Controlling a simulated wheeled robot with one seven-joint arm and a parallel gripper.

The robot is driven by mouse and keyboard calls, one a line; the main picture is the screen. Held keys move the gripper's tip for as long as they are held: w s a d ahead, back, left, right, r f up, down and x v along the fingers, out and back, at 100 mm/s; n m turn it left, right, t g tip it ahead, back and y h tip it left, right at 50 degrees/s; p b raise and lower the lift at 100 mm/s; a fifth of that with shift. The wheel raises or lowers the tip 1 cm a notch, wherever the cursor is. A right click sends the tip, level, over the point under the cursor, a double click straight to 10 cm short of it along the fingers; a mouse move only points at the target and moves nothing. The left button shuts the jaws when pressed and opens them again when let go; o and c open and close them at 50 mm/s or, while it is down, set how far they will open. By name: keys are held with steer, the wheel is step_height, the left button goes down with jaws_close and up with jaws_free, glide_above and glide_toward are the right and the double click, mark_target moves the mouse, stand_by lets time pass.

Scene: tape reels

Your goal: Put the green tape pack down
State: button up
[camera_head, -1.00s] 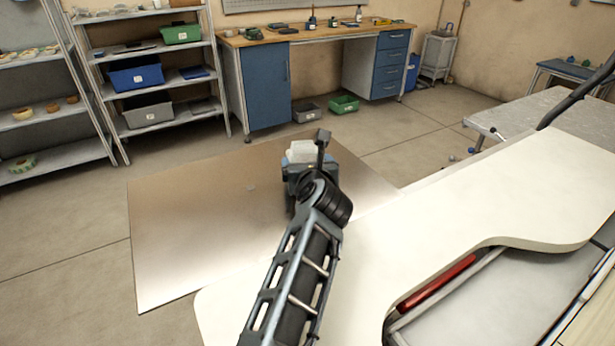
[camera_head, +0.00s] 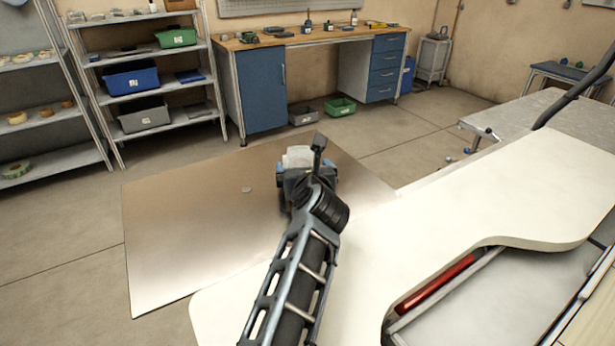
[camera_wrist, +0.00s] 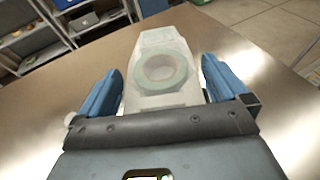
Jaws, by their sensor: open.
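The green tape pack is a clear, pale pack (camera_wrist: 150,98) with a pale green ring of tape inside. In the wrist view it lies between the two blue fingers of my gripper (camera_wrist: 162,88). The gripper is open, with a gap on each side of the pack. In the head view the pack's whitish top (camera_head: 298,154) shows just beyond my gripper (camera_head: 306,168). My wrist and the gripper body hide its near end. It appears to be on the brown metallic surface (camera_head: 190,230), but its underside is hidden.
A white curved tabletop (camera_head: 470,205) lies to the right. Shelves with bins (camera_head: 135,77) and a workbench with blue cabinets (camera_head: 263,85) stand behind.

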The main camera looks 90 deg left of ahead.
steer(key=shift+d+r+p, duration=0.3)
steer(key=shift+d+p, duration=0.1)
steer(key=shift+p, duration=0.05)
steer(key=p+v, duration=0.3)
steer(key=v, duration=0.8)
steer(key=shift+f, duration=0.1)
